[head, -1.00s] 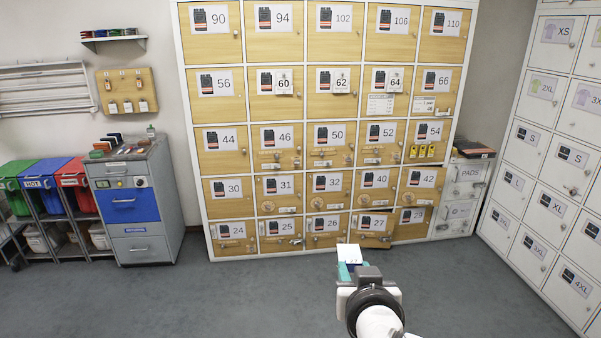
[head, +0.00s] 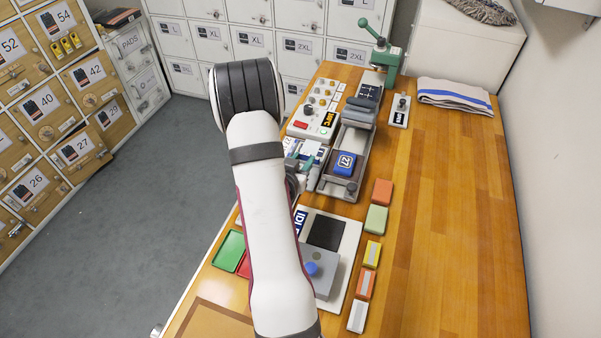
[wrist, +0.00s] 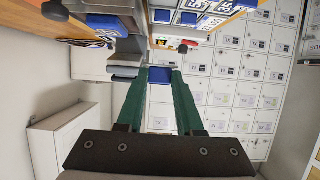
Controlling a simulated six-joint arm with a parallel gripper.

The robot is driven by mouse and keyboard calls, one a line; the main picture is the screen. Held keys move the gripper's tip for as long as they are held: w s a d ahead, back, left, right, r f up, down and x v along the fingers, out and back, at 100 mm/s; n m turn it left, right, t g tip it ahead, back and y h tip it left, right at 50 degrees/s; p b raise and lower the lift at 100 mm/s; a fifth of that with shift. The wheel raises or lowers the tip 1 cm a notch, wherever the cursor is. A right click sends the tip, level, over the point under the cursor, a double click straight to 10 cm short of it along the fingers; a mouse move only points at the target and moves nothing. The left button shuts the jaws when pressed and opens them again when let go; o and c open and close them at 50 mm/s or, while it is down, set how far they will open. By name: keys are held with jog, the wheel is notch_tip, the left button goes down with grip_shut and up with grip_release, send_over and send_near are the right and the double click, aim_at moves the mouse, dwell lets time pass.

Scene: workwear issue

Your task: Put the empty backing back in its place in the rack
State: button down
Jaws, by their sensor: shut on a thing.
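My gripper (head: 308,160) is above the left side of the wooden bench, partly hidden by my arm. In the wrist view, its green fingers (wrist: 161,78) are shut on a small flat piece, which I take to be the backing (wrist: 161,75). This face is blue; a pale face of it seems to show in the head view, too small to read. Blue pieces with white printed labels (wrist: 187,18) sit at the top of the wrist view, possibly the rack; they are apart from the held piece. I cannot make out an empty place.
A grey tray (head: 324,186) with a blue block marked 27 (head: 345,163) is just right of my gripper. A button panel (head: 312,112), a green-handled press (head: 383,55) and several coloured blocks (head: 377,219) stand around.

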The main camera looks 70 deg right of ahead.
notch_tip(320, 180, down, 8)
jog(key=shift+s+r, duration=0.1)
jog(key=shift+r, duration=0.1)
jog(key=shift+f, duration=0.1)
jog(key=shift+f, duration=0.5)
jog(key=c, duration=0.6)
grip_release()
jog(key=shift+o, duration=0.2)
